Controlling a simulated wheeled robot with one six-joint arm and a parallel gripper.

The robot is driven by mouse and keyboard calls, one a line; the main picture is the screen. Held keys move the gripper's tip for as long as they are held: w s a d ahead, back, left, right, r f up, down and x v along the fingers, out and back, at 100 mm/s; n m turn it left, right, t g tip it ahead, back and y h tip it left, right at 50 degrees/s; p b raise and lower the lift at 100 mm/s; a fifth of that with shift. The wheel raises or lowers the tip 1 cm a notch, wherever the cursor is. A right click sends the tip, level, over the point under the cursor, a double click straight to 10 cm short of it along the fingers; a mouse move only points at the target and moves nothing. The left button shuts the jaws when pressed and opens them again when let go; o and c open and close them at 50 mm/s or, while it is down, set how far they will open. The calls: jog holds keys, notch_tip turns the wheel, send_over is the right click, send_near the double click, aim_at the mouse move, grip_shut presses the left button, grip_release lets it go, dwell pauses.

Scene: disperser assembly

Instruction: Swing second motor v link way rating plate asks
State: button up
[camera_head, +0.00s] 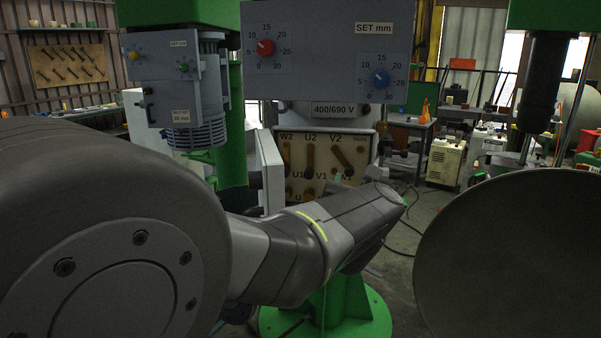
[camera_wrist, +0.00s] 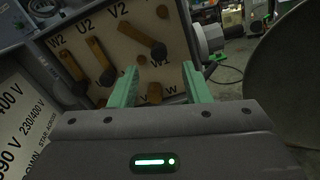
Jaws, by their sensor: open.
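The open terminal box (camera_head: 362,150) is at the centre of the head view, under a 400/690 V rating plate (camera_head: 334,109). Its board (camera_wrist: 185,50) carries brass-coloured links. The W2 link (camera_wrist: 68,72) and U2 link (camera_wrist: 100,62) run down the board, roughly parallel. The V2 link (camera_wrist: 140,38) slants down to the right, out of line with them. My gripper (camera_wrist: 160,80) is open at the board's lower part. A brass-coloured piece (camera_wrist: 154,92) shows between the fingers; whether it touches them I cannot tell. In the head view my arm hides the board's lower edge.
A printed door plate (camera_wrist: 22,125) lies close on the left in the wrist view. A large grey round body (camera_head: 520,250) fills the right of the head view. Another motor (camera_head: 195,135) with dials hangs at left. A green pedestal (camera_head: 345,310) stands below my arm.

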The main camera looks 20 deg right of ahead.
aim_at(350, 172)
jog(key=x, duration=0.7)
grip_shut()
